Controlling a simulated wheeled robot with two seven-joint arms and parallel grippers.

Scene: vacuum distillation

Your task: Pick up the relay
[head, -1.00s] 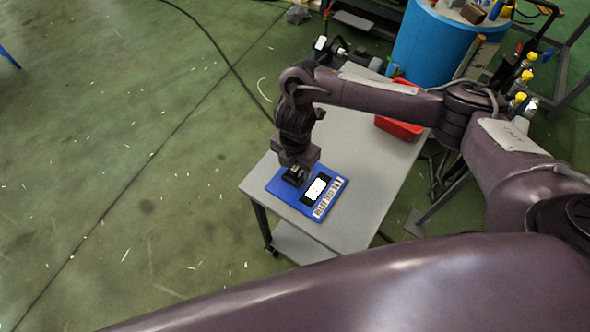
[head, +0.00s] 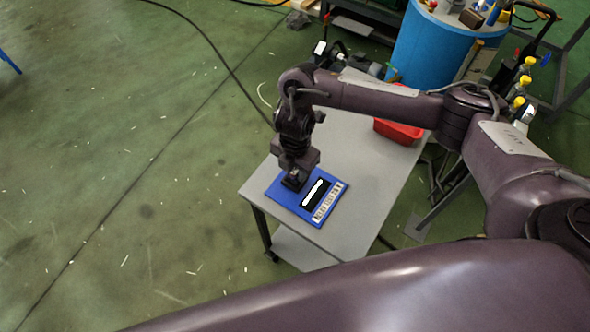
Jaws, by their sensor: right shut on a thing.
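My right gripper (head: 294,178) points down over the left part of a blue board (head: 318,221) on the grey table. It is shut on a small dark block, which I take to be the relay (head: 292,183). The gripper hides much of the relay, and I cannot tell whether the relay still touches the board. The board also carries a black part with a bright white patch (head: 314,193) and a pale printed strip (head: 328,202). My left gripper is not in view.
The grey table (head: 372,189) has free room right of the board. A red bin (head: 398,131) stands farther back on it. Behind are a large blue drum (head: 422,50) and several yellow-capped bottles (head: 520,90). Open green floor (head: 130,150) lies to the left.

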